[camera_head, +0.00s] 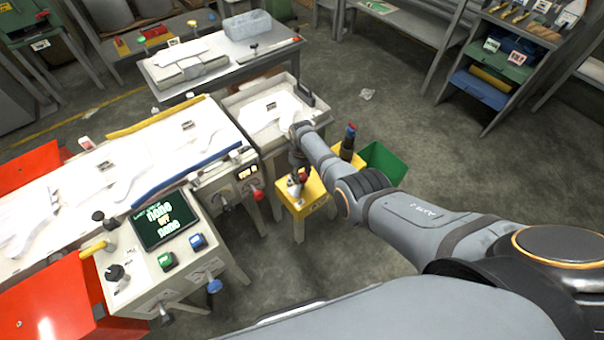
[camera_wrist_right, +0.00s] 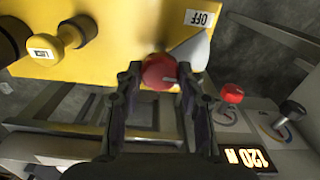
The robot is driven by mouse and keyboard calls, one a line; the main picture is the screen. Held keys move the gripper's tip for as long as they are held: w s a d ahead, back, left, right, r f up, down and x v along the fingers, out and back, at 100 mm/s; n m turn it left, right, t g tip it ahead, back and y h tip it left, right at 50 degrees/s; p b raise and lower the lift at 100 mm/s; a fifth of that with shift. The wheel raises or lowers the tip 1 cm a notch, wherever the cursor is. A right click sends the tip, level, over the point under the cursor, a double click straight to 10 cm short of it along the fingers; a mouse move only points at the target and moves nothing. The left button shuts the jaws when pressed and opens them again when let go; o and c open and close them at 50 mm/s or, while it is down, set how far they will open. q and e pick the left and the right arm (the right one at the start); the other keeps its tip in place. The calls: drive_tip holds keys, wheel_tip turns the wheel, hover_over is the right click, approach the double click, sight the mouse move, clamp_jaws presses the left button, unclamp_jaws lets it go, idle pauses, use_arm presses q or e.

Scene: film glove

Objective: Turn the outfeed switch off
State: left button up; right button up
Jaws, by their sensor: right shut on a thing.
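A yellow box on legs (camera_head: 318,190) stands right of the long machine. In the wrist view the yellow box (camera_wrist_right: 110,45) carries a white label reading OFF (camera_wrist_right: 201,18), seen upside down. My right gripper (camera_head: 299,172) reaches down onto the box top. In the wrist view its two fingers (camera_wrist_right: 160,80) are closed around a red round knob (camera_wrist_right: 158,70). A white pointed piece (camera_wrist_right: 192,50) lies beside the knob, below the OFF label. The knob's exact setting cannot be told. My left gripper is not in view.
A red-knobbed lever (camera_wrist_right: 231,94) and a black-knobbed lever (camera_wrist_right: 291,110) are on the machine near the lit display (camera_wrist_right: 252,158). A yellow knob (camera_wrist_right: 66,38) projects from the box. A green bin (camera_head: 384,162) stands right of it. The floor in front is clear.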

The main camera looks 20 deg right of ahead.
drive_tip(key=shift+n, duration=0.4)
drive_tip(key=o, duration=1.2)
wheel_tip(320, 180, up, 12)
idle(0.4)
